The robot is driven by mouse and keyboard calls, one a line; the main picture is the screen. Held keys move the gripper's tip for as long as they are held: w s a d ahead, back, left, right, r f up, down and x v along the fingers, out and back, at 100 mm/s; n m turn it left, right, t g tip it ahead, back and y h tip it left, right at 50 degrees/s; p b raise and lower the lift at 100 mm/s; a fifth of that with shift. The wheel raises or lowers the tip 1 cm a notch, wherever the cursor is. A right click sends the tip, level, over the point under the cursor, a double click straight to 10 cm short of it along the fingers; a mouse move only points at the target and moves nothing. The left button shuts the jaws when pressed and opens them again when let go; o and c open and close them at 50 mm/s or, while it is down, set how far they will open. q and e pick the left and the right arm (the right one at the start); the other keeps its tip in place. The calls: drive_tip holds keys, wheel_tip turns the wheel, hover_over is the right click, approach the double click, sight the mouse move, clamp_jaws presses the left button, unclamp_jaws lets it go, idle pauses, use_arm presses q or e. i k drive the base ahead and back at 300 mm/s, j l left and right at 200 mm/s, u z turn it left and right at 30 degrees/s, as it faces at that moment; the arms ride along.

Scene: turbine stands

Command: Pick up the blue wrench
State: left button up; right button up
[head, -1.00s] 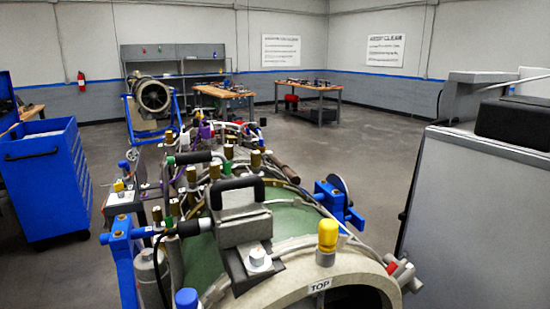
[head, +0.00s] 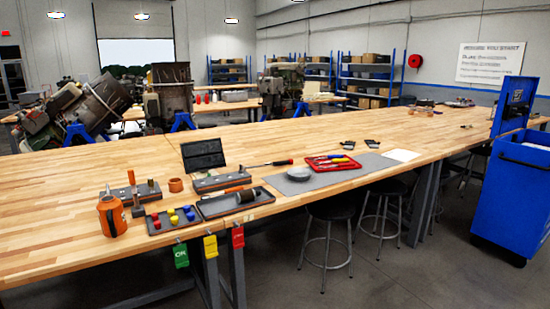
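No wrench can be made out for certain. A red tray (head: 318,171) lies on a grey mat (head: 292,184) on the long wooden workbench (head: 400,140). Several thin tools lie in the tray, with yellow and blue-looking parts, too small to identify. A grey round dish (head: 299,174) sits on the mat beside the tray. A long tool with a red and black handle (head: 280,162) lies behind the mat. Neither of my grippers is in view.
Grey trays (head: 235,201), an open black case (head: 203,154) and an orange container (head: 112,215) stand on the near left of the bench. Stools (head: 327,212) stand under its front edge. A blue cart (head: 514,200) stands at the right, with open floor before it.

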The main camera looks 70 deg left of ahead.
sight(330, 156)
drive_tip(key=u, duration=3)
drive_tip(key=i+z, duration=0.25)
drive_tip(key=i, duration=0.35)
drive_tip(key=i+j+z, duration=0.3)
drive_tip(key=i, duration=0.3)
